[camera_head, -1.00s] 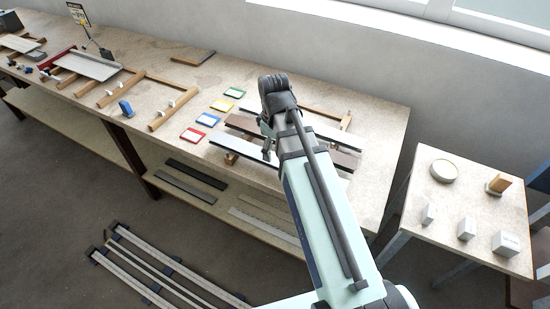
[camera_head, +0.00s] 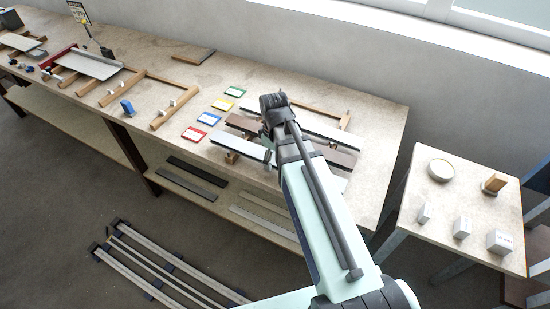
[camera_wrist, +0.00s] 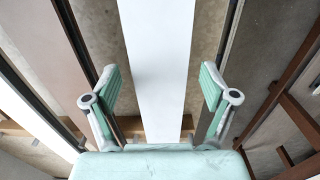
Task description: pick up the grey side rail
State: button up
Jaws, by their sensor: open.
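My gripper (camera_wrist: 160,85) is open, with a finger on each side of a long pale grey-white profile (camera_wrist: 158,60) that runs between them. Both fingers look clear of it. In the head view several long profiles lie across a wooden rack on the bench: a pale one at the front (camera_head: 240,147), a pale one at the back (camera_head: 325,128) and a brown one (camera_head: 338,157). I cannot tell for sure which profile is the grey side rail. My arm hides the gripper's fingertips and part of the rack in the head view.
Coloured cards (camera_head: 209,118) lie left of the rack. Dark profiles (camera_head: 190,178) and pale profiles (camera_head: 265,220) lie on the lower shelf. A small table (camera_head: 445,200) with white blocks and a round dish stands at the right. Long rails (camera_head: 150,265) lie on the floor.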

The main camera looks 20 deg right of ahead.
jog(key=c, duration=1.4)
jog(key=shift+r, duration=0.2)
